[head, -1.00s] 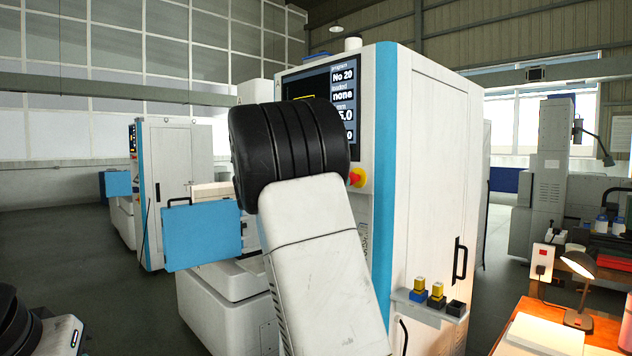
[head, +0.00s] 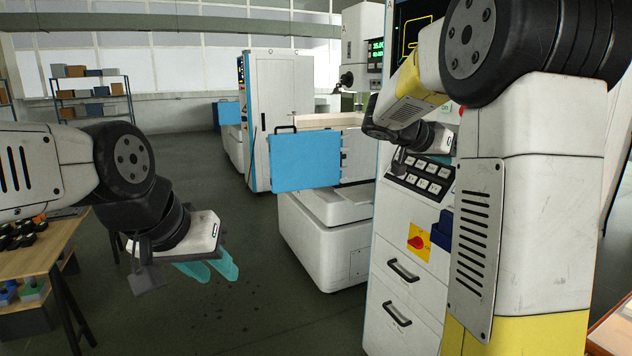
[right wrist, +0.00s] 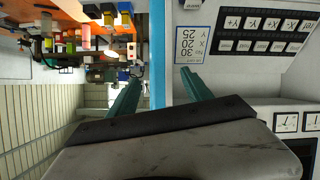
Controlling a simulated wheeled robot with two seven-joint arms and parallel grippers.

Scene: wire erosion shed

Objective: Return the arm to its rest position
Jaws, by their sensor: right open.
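My left gripper (head: 206,268) hangs at the left of the head view, over open floor beside the wooden bench. Its two teal fingers stand a little apart with nothing between them. My right arm fills the right of the head view, bent at its black joint. Its wrist reaches back in front of the white and blue machine's control panel (head: 420,180), and its fingertips are hidden there. In the right wrist view my right gripper (right wrist: 158,90) is open and empty. Its teal fingers are wide apart, with the machine's blue edge (right wrist: 157,50) between them.
The machine's labelled buttons (right wrist: 262,30) are close to the right gripper in the wrist view. A red and yellow switch (head: 418,241) and drawer handles (head: 402,270) are below the panel. A wooden bench (head: 40,245) stands at left. The floor (head: 235,315) between bench and machine is clear.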

